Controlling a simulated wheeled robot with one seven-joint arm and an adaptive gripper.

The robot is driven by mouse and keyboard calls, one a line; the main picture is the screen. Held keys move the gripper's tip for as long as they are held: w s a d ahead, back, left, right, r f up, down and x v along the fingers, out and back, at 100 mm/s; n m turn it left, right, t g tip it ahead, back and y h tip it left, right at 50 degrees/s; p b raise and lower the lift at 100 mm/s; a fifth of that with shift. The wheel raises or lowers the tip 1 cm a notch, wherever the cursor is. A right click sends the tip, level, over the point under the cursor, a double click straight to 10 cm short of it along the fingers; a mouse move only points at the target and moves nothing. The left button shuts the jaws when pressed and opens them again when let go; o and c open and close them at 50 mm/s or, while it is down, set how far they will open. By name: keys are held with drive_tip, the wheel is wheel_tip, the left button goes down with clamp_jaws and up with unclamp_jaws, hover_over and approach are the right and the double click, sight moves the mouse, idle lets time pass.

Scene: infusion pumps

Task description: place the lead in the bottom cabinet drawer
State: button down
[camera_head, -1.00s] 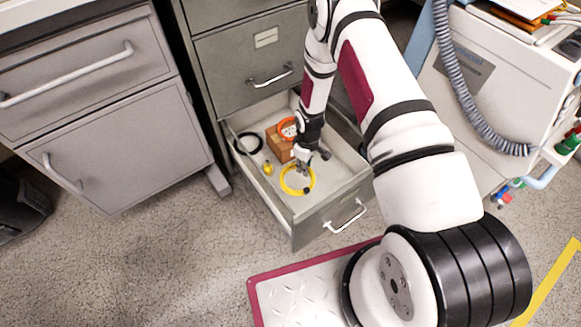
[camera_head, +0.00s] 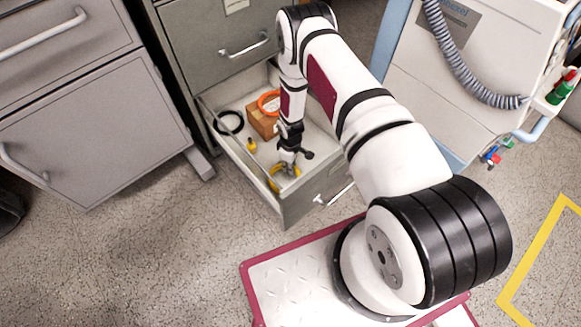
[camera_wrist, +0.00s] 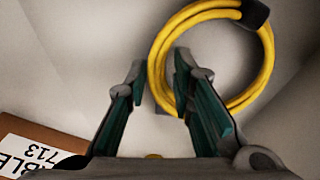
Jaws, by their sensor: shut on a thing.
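The lead is a yellow coiled cable (camera_wrist: 262,75) with a black band, in the right half of the wrist view. In the head view a part of the lead (camera_head: 278,185) shows inside the open bottom drawer (camera_head: 240,160), near its front; my gripper hides the rest. My gripper (camera_head: 286,172) reaches down into the drawer at the lead. In the wrist view my gripper (camera_wrist: 160,75) has one finger outside the coil and the other over its inside, shut on the coil's left strand. I cannot tell whether the lead touches the drawer floor.
A wooden box (camera_head: 260,124) stands in the drawer with an orange coil (camera_head: 265,105) at it. A black coil (camera_head: 228,113) and a small yellow piece (camera_head: 251,146) lie left of it. The closed drawer (camera_head: 215,45) is above. A white machine (camera_head: 460,90) stands right.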

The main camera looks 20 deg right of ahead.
drive_tip(key=shift+f, duration=0.25)
drive_tip(key=c, duration=1.4)
unclamp_jaws()
